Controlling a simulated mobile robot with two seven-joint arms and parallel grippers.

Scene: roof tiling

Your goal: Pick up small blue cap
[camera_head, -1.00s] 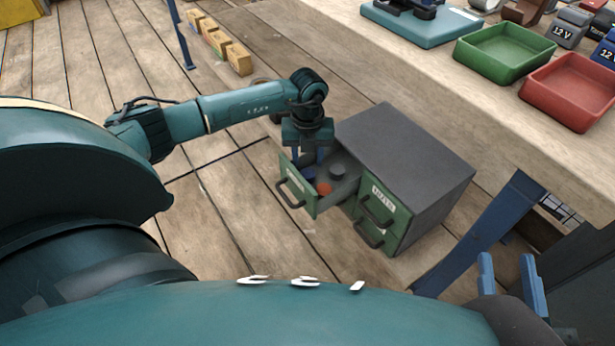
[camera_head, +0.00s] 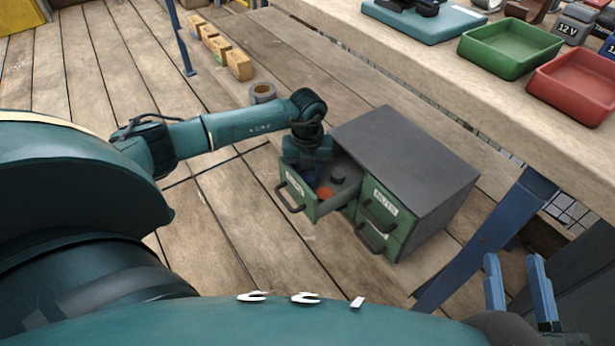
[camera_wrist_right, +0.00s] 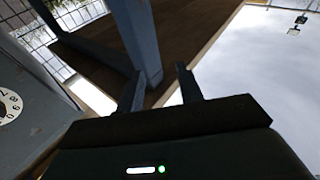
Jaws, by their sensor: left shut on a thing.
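My left gripper (camera_head: 312,174) reaches down into the open top left drawer (camera_head: 299,198) of a small dark grey and green cabinet (camera_head: 405,150). It is shut on a small blue thing, most likely the small blue cap; the gripper's body and its own blue fingers hide most of it. In the same drawer lie an orange-red cap (camera_head: 325,192) and a dark grey round cap (camera_head: 338,174), both beside the gripper. My right gripper (camera_head: 521,275) is at the lower right, away from the cabinet, its fingers apart and empty; its fingers also show in the right wrist view (camera_wrist_right: 159,92).
The cabinet stands on plank flooring. Its other drawers look shut. A workbench (camera_head: 440,75) stands behind it with a green tray (camera_head: 509,50) and a red tray (camera_head: 574,88). A tape roll (camera_head: 262,93) and small boxes (camera_head: 239,66) lie beyond my left arm. A blue bench leg (camera_head: 490,235) stands right of the cabinet.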

